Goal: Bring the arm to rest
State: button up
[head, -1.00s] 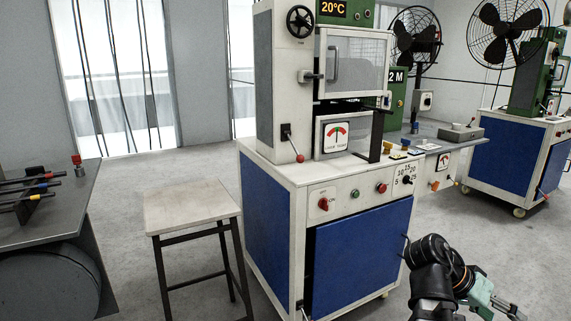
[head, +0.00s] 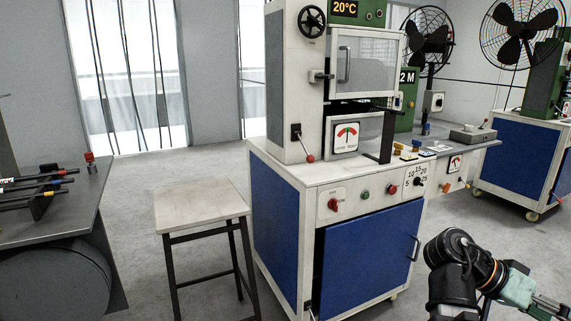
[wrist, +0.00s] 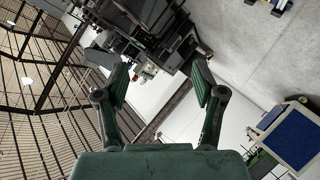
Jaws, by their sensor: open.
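My gripper (wrist: 159,84) shows in the wrist view with its two dark green fingers spread wide apart and nothing between them. In the head view my arm is at the lower right, folded, with part of the gripper cut off by the frame edge. It is apart from the extrusion machine (head: 283,215), a white and blue cabinet with a tall upper housing, and stays to the right of its blue door (head: 368,262).
A stool (head: 202,208) stands left of the machine. A dark table (head: 85,205) with several rods is at the far left. Two fans (head: 427,40) and another blue cabinet (head: 515,160) stand behind at the right. Grey floor is open between them.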

jog(key=w+f+n+t+p, duration=0.2)
jog(key=w+f+n+p, duration=0.2)
jog(key=w+f+p, duration=0.15)
jog(key=w+a+f+n+y+p, duration=0.2)
jog(key=a+f+n+y+p, duration=0.15)
jog(key=a+f+p, duration=0.4)
jog(key=w+a+f+n+y+p, duration=0.2)
jog(key=a+f+n+p, duration=0.25)
jog(key=f, duration=0.55)
jog(key=s+a+f+n+g+y+p, duration=0.1)
jog(key=s+a+f+y+p, duration=0.1)
jog(key=s+a+f+p, duration=0.2)
jog(key=s+a+f+g+y+p, duration=0.1)
jog(key=s+a+f+p, duration=0.3)
jog(key=s, duration=0.7)
jog(key=s+a+f+n+y+p, duration=0.1)
jog(key=s+a+f+y+p, duration=0.2)
jog(key=s+a+p, duration=0.5)
jog(key=shift+a+f+n+g, duration=0.35)
jog(key=shift+a+f, duration=0.25)
jog(key=shift+a, duration=0.55)
jog(key=shift+y, duration=0.25)
